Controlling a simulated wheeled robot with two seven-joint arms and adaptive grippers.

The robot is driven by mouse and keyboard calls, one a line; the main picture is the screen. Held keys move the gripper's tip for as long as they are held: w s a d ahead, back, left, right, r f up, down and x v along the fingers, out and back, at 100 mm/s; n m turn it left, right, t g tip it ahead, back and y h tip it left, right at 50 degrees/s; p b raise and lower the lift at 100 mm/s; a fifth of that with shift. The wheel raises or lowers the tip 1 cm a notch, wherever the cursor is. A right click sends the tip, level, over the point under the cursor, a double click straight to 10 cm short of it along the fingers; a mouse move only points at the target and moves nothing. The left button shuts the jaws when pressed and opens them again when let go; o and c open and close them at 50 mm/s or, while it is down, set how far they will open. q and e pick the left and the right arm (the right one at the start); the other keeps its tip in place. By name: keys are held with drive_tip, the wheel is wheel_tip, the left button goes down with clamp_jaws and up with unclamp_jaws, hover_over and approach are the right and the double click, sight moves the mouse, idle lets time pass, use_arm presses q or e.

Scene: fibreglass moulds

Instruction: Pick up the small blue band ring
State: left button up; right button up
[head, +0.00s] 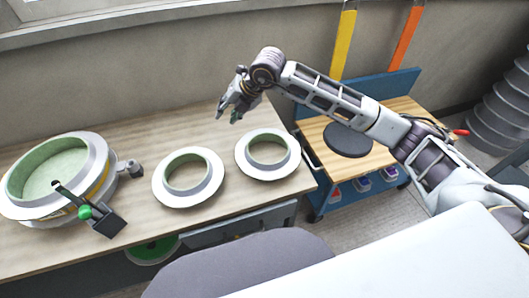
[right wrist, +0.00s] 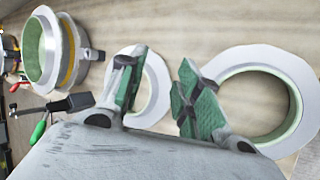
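Two small pale grey flanged rings with green inner walls lie on the wooden bench: a left one (head: 160,189) and a right one (head: 290,166). No blue band shows on either. In the right wrist view, one ring (right wrist: 160,85) is partly hidden behind the fingers, and a larger-looking one (right wrist: 297,70) is at the right. My right gripper (head: 236,108) is above the bench, behind and left of the right ring. In the right wrist view its green-padded fingers (right wrist: 160,92) are apart with nothing held between them. My left gripper is not in view.
A large ring mould with a yellow band (head: 98,190) stands at the bench's left, with a dark, green-knobbed clamp (head: 110,226) before it. A blue cart (head: 340,195) carries a black disc (head: 347,140) at right. The bench (head: 200,240) is clear between rings and front edge.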

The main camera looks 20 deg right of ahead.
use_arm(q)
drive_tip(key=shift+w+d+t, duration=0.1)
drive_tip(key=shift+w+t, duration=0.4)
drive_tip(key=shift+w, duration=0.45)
use_arm(e)
drive_tip(key=s+d+f+m+g+h, duration=0.1)
drive_tip(key=s+d+f+m+h, duration=0.1)
drive_tip(key=d+m, duration=0.5)
drive_tip(key=d+f+h, duration=0.1)
drive_tip(key=h, duration=0.1)
drive_tip(key=shift+d+m+h, duration=0.35)
drive_tip(key=shift+m+h, duration=0.05)
drive_tip(key=shift+f, duration=0.15)
hover_over(252, 139)
drive_tip(key=s, duration=0.1)
drive_tip(key=shift+f, duration=4.05)
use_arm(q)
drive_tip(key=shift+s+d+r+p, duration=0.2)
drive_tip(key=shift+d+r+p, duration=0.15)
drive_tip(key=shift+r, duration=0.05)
use_arm(e)
drive_tip(key=shift+s+d, duration=0.15)
drive_tip(key=shift+d, duration=0.2)
